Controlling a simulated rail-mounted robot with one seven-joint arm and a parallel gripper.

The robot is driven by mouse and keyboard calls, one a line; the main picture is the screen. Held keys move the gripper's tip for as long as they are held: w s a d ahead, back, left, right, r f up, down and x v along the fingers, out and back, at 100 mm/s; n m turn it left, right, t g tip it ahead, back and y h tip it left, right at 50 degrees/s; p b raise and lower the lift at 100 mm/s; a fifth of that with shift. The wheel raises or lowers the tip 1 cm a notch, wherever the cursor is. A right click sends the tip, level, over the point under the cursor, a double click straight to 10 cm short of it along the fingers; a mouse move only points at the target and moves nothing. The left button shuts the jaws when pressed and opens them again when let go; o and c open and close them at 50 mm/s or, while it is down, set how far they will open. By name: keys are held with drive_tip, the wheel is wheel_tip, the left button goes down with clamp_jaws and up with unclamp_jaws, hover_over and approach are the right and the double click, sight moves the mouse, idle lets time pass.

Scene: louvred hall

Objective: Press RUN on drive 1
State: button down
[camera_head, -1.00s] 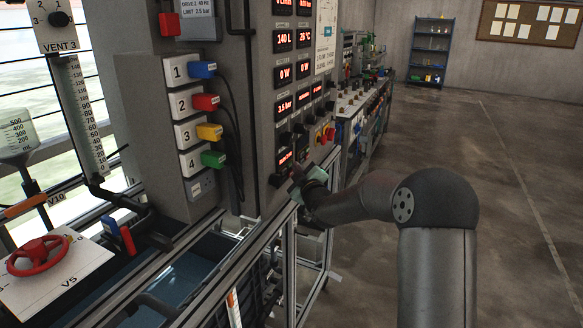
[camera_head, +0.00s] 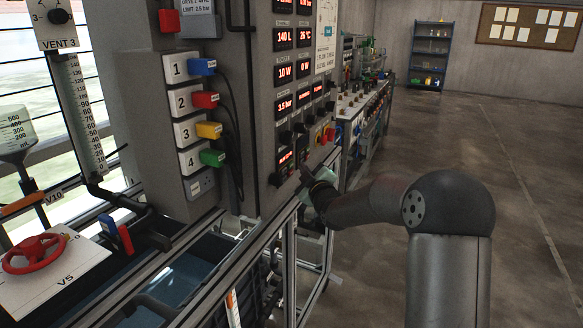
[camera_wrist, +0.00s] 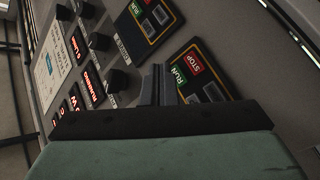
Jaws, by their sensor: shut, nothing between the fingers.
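In the wrist view, a dark drive keypad with a yellow outline carries a green RUN button (camera_wrist: 179,75) and a red STOP button (camera_wrist: 195,62). A second similar keypad (camera_wrist: 135,22) lies up and left of it, partly cut off, with its own green and red buttons. I cannot read which keypad is drive 1. My gripper (camera_wrist: 158,72) is shut and empty, its fingertips just left of the nearer RUN button, and they look apart from it.
Black knobs (camera_wrist: 117,80) and lit red readouts (camera_wrist: 93,84) sit left of the fingers. The grey control panel (camera_head: 255,100) has numbered sockets with coloured plugs (camera_head: 205,100). A metal frame (camera_head: 288,245) runs below. Open floor (camera_head: 520,220) lies to the right.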

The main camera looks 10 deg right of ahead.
drive_tip(key=shift+s+d+b, duration=0.3)
drive_tip(key=shift+s+d, duration=0.25)
drive_tip(key=shift+d, duration=0.35)
drive_tip(key=shift+s+d+b, duration=0.3)
drive_tip(key=shift+s+d, duration=0.25)
drive_tip(key=shift+d, duration=0.35)
drive_tip(key=s+f+m+g+h+p, duration=0.1)
drive_tip(key=s+m+g, duration=0.3)
drive_tip(key=s, duration=1.2)
drive_tip(key=s+a+f+m+g+h+p, duration=0.1)
drive_tip(key=s+f+m+g+p, duration=0.2)
drive_tip(key=s+g, duration=0.5)
drive_tip(key=s+a+f+m+g+h+p, duration=0.1)
drive_tip(key=s+m+g, duration=0.4)
drive_tip(key=s, duration=1.8)
wheel_tip(320, 180, down, 3)
drive_tip(key=shift+s+r+g+h+p, duration=0.15)
drive_tip(key=shift+s+g+h+p, duration=0.2)
drive_tip(key=shift+g+h+p, duration=0.15)
drive_tip(key=shift+a, duration=0.1)
